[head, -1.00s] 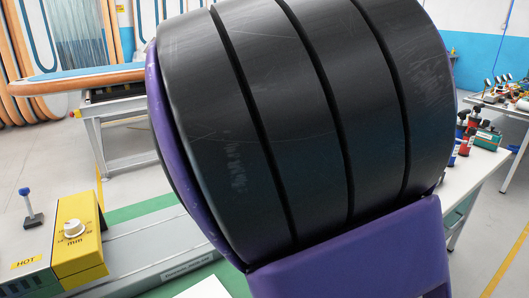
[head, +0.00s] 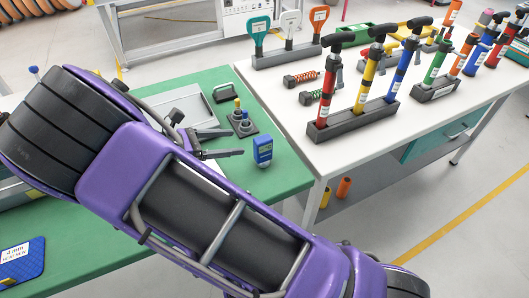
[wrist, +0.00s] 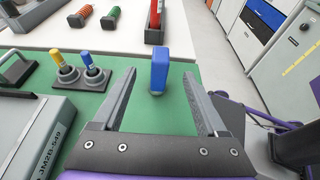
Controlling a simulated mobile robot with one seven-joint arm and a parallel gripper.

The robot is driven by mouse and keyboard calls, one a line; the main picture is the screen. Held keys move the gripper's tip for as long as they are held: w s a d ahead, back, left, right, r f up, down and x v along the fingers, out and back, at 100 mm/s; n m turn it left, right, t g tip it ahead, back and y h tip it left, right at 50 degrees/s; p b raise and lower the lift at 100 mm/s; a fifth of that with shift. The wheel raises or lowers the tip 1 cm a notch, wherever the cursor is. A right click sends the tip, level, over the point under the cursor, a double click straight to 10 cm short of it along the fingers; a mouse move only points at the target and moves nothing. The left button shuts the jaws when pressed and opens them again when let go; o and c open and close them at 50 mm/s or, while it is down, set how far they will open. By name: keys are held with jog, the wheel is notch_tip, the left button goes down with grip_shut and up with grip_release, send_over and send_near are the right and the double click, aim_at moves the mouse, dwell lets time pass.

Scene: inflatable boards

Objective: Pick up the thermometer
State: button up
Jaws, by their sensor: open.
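A small blue device with a light display, which I take to be the thermometer (head: 263,150), stands upright near the right edge of the green table (head: 215,215). In the wrist view the blue thermometer (wrist: 159,70) shows just beyond and between my two fingertips. My gripper (head: 222,143) is open and empty, its jaws pointing toward the thermometer from the left in the head view. In the wrist view the open gripper (wrist: 160,85) has a finger on each side, with green tabletop between them. I see no contact with the thermometer.
A small stand with yellow-topped and blue-topped pieces (head: 240,122) is close beside my gripper. The white table (head: 290,120) adjoins on the right, with a rack of pumps (head: 355,119). A grey case (wrist: 30,140) is left in the wrist view.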

aim_at(257, 140)
jog(key=x, duration=0.8)
jog(key=shift+w+d, duration=0.1)
jog(key=shift+d, duration=0.1)
jog(key=shift+f+x, duration=0.15)
jog(key=shift+x, duration=1.15)
jog(key=shift+f+x, duration=0.15)
jog(key=shift+x, duration=1.15)
grip_shut()
